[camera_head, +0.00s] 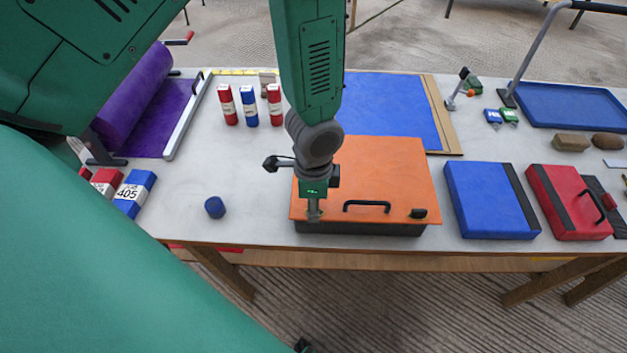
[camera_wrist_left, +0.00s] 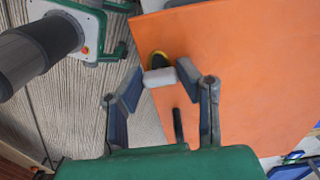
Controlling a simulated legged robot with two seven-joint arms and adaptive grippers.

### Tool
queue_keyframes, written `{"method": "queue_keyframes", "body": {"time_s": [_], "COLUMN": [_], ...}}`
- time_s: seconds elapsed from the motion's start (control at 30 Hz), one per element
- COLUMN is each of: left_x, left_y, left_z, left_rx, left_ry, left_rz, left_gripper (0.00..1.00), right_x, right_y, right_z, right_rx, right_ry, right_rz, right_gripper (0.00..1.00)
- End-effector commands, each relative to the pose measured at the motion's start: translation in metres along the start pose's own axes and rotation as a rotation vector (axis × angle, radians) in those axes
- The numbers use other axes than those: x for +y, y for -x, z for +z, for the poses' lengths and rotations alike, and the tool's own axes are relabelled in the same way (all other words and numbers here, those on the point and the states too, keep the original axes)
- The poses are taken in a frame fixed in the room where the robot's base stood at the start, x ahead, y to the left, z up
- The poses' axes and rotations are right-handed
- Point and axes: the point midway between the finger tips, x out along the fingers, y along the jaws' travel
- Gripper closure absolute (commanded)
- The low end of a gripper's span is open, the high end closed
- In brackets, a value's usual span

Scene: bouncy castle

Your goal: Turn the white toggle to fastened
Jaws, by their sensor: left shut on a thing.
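The case with an orange lid (camera_head: 385,165) and a dark base (camera_head: 375,229) lies flat near the table's front edge, its lid down. It has a black handle (camera_head: 367,205) at the front and a black latch (camera_head: 418,213) at its front right corner. My left gripper (camera_head: 313,214) points down at the front left corner. In the left wrist view, the white toggle (camera_wrist_left: 159,79) sits between the fingers of my left gripper (camera_wrist_left: 158,84), which is shut on it. A black and yellow part shows behind the toggle. In the head view my gripper hides the toggle. My right gripper is out of view.
A blue case (camera_head: 480,200) and a red case (camera_head: 566,203) lie to the right. A small blue object (camera_head: 215,207) lies left of the orange case. A blue mat (camera_head: 393,105) lies behind the orange case.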

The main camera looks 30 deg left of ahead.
Motion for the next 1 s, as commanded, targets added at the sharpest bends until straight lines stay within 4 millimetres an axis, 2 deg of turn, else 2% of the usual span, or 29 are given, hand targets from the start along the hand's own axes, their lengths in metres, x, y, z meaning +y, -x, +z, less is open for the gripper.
{"method": "queue_keyframes", "body": {"time_s": [0.37,0.4,0.43,0.77,0.87,1.0], "left_x": [-0.002,-0.002,-0.002,-0.001,-0.001,-0.002], "left_y": [0.000,0.000,0.000,0.002,0.011,0.035], "left_z": [-0.003,-0.003,-0.003,-0.001,-0.001,-0.002], "left_rx": [0.008,0.008,0.008,0.005,0.005,0.007], "left_ry": [0.005,0.005,0.004,0.004,0.005,0.005], "left_rz": [-0.005,-0.005,-0.004,-0.004,-0.005,-0.006], "left_gripper": [0.99,0.56,0.50,0.50,0.50,0.50], "right_x": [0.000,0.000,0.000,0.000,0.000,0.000], "right_y": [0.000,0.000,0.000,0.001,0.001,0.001], "right_z": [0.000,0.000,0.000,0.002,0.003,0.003], "right_rx": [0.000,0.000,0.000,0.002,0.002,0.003], "right_ry": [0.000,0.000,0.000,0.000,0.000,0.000], "right_rz": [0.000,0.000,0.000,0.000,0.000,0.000], "right_gripper": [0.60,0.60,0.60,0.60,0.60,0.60]}}
